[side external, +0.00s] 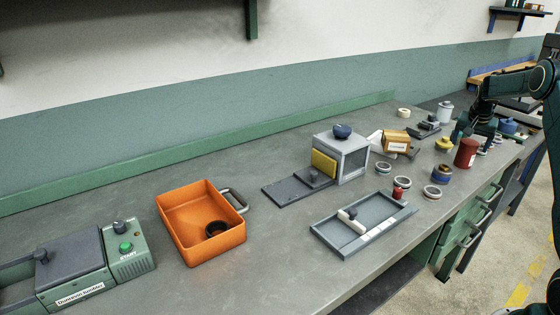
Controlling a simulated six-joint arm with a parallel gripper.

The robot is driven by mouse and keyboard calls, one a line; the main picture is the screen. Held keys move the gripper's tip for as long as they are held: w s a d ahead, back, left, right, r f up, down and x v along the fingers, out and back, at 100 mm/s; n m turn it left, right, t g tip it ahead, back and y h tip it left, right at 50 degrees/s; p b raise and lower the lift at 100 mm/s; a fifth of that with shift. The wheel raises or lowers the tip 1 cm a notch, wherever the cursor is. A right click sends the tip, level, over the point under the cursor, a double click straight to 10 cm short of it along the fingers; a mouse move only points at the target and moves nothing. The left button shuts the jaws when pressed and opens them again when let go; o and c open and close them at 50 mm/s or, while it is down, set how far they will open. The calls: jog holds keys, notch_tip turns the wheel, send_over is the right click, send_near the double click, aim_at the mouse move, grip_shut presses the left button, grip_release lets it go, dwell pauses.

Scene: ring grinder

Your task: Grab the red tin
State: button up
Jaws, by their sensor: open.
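The red tin (466,153) stands upright on the grey bench at the right, near the front edge. My gripper (477,132) points down just above and behind the tin in the picture. It is open. The tin hides part of the fingers' lower area, and I cannot tell whether the fingers touch it or are around it.
Blue-and-yellow (441,175) and yellow (443,144) round pieces sit left of the tin. A small red piece (399,192), grey tray (330,238), grey box (352,160), orange bin (213,252) and green START unit (127,249) lie farther left.

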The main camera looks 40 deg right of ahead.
aim_at(467, 151)
jog(key=shift+x, duration=2.6)
jog(key=shift+c, duration=0.3)
jog(key=c, duration=1.1)
